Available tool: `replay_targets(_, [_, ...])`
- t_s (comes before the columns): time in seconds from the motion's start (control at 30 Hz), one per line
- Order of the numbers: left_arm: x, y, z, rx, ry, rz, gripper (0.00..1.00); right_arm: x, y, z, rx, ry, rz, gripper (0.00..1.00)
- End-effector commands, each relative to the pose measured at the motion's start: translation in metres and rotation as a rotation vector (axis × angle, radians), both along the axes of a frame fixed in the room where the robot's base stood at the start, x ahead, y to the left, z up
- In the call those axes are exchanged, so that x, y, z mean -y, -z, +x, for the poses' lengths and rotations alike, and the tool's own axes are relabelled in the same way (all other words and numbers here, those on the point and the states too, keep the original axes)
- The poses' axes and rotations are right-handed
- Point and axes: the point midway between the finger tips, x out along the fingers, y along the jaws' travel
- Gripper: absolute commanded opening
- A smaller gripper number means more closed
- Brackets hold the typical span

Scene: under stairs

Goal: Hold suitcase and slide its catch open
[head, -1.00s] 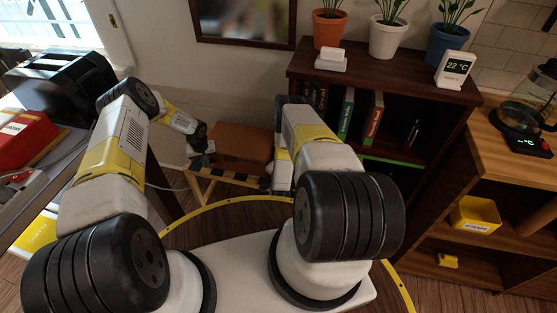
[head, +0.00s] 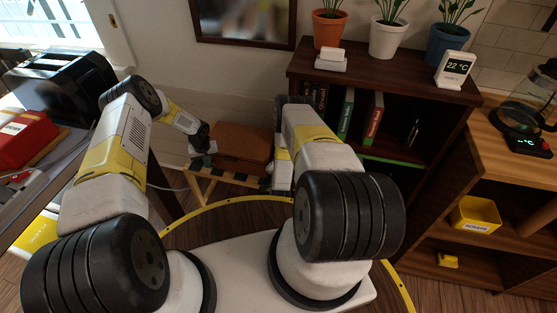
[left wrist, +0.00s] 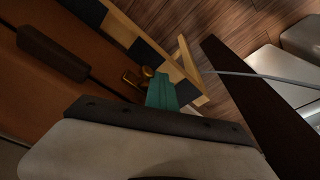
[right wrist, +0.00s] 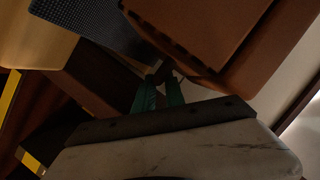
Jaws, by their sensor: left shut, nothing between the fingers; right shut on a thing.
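The brown suitcase (head: 240,142) lies on a low wooden stand with dark bands (head: 225,176) by the wall. In the left wrist view it shows a dark handle (left wrist: 52,53) and a small brass catch (left wrist: 133,79). My left gripper (head: 203,147) is at the suitcase's left end. Its green fingertips (left wrist: 161,90) are shut and empty beside the catch; I cannot tell whether they touch it. My right gripper (right wrist: 158,95) is shut on a dark brown part at the suitcase's edge, in shadow. In the head view my right arm hides it.
A dark bookshelf (head: 395,75) with potted plants stands behind, right of the suitcase. A desk with a black toaster (head: 62,82) and a red box (head: 22,137) is at left. A wooden shelf unit (head: 520,180) is at right. A pale cable (left wrist: 260,75) runs near the stand.

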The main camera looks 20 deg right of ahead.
Motion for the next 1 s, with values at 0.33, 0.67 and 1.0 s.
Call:
replay_targets(0.33, [0.011,0.001,-0.006,-0.001,0.003,-0.004,0.0,0.0,0.006,-0.005,-0.016,0.0,0.002,0.0])
replay_targets(0.67, [0.019,0.0,-0.01,-0.002,0.002,-0.005,0.0,-0.001,0.006,-0.005,-0.016,-0.001,0.002,0.0])
replay_targets(1.0, [0.026,0.0,-0.014,0.0,0.002,-0.006,0.0,-0.001,0.006,-0.005,-0.016,-0.001,0.002,0.0])
